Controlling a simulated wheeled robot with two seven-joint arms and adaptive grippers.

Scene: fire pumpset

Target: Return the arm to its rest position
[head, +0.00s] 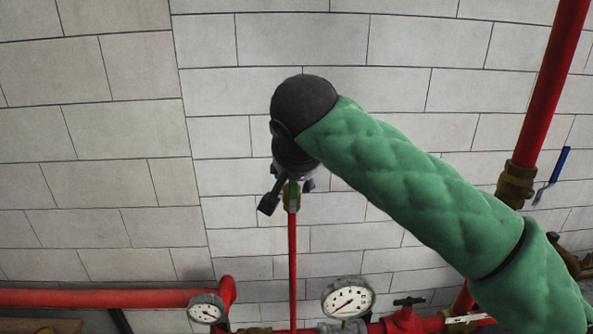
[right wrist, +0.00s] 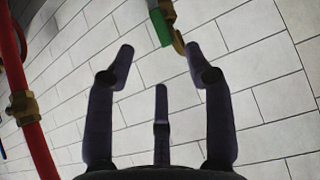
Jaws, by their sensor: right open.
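My right arm reaches in from the right in the head view, in green padding with a black wrist. My right gripper (head: 287,192) is in front of the wall by the top of a thin red pipe (head: 292,255). In the right wrist view, the dark fingers of this gripper (right wrist: 161,68) are spread, with nothing between them. My left gripper is not in view.
A red pipe with a brass fitting (head: 515,184) and a blue lever (head: 560,164) stand at right. Two gauges, a small one (head: 206,308) and a larger one (head: 348,298), sit low by a horizontal red pipe (head: 110,298). The wall's upper left is clear.

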